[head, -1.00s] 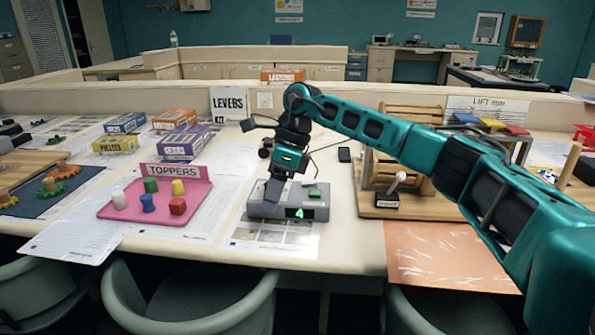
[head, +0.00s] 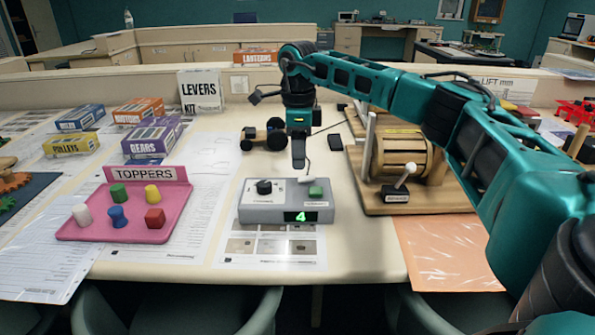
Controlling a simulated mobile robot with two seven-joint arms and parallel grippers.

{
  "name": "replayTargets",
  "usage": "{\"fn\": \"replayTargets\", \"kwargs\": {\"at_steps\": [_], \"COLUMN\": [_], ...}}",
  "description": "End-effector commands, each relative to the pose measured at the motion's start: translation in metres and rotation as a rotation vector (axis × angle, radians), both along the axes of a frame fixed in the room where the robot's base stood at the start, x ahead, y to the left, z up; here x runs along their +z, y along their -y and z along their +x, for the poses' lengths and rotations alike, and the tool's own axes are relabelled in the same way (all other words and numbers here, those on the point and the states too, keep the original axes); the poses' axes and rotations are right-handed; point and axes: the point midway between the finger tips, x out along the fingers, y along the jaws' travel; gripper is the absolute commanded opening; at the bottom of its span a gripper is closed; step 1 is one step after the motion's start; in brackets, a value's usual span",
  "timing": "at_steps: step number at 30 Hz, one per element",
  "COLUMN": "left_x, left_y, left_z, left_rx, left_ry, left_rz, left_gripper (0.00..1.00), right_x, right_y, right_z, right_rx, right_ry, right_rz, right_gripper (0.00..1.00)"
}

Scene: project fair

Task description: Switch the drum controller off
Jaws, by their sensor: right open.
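The drum controller appears to be the grey box (head: 287,214) on the table. It has a black knob (head: 264,187), a green button (head: 316,192), a small white lever beside the button, and a lit green display (head: 301,217) reading 4. My right gripper (head: 299,163) points down just behind the box, apart from the knob and button. It is open with nothing seen in it, and one dark finger hides most of the other. My left gripper is not in view.
A pink toppers tray (head: 75,232) with coloured pieces lies left of the box. A small wheeled cart (head: 262,139) and a black phone-like object (head: 335,142) lie behind. Boxes of kits stand at the back left. Printed sheets lie under and around the box.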

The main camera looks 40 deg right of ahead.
Motion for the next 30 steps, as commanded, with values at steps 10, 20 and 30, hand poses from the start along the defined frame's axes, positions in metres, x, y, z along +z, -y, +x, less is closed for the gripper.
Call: {"fn": "replayTargets", "kwargs": {"at_steps": [10, 20, 30], "left_x": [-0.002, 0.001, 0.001], "left_y": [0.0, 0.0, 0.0], "left_z": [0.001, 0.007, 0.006], "left_rx": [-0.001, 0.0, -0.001], "left_ry": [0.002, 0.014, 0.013], "left_rz": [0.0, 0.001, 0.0], "left_gripper": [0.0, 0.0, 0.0], "right_x": [-0.045, -0.049, -0.048], "right_y": [0.0, 0.0, 0.0], "right_z": [0.0, 0.0, 0.0], "right_rx": [-0.001, -0.001, -0.001], "right_ry": [0.001, 0.001, 0.001], "right_rz": [0.002, 0.002, 0.002], "right_gripper": [0.47, 0.47, 0.15]}}
